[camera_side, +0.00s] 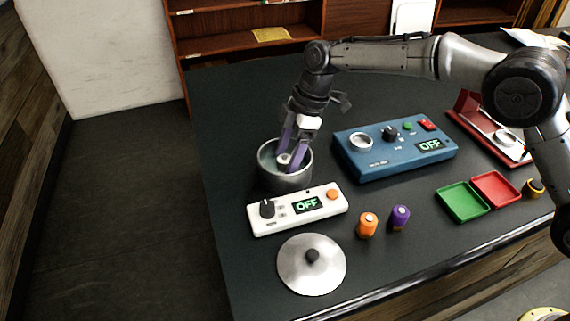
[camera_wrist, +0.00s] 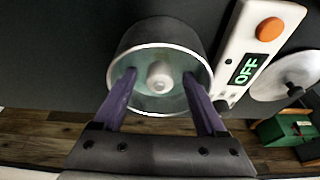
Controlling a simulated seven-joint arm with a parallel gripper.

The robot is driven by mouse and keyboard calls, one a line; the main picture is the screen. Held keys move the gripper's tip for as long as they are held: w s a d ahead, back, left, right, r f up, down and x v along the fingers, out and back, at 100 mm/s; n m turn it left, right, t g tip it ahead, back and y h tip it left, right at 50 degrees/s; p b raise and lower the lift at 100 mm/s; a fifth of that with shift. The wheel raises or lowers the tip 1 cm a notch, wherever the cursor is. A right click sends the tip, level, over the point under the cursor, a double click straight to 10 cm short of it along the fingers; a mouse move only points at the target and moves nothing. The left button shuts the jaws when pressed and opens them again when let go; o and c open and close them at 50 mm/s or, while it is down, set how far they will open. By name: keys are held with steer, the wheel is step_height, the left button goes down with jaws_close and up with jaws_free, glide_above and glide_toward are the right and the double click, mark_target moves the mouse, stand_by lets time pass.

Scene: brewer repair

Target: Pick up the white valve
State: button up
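The white valve (camera_wrist: 160,76) sits inside the open metal pot, near its middle; in the side view (camera_side: 284,158) it shows between my fingers. The metal pot (camera_side: 288,181) stands behind the white control box, and its rim also shows in the wrist view (camera_wrist: 150,45). My gripper (camera_side: 287,157) points down into the pot. In the wrist view its two purple fingers (camera_wrist: 161,73) are spread on either side of the valve, with gaps visible between them and it. The gripper is open and holds nothing.
A white box (camera_side: 295,209) reading OFF adjoins the pot. A metal lid (camera_side: 312,264) lies in front. A blue box (camera_side: 395,147) stands right of the pot. Orange (camera_side: 367,225) and purple (camera_side: 400,217) cylinders and green (camera_side: 462,201) and red (camera_side: 496,189) trays are further right.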

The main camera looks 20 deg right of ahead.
jaws_close()
steer(key=shift+r, duration=0.2)
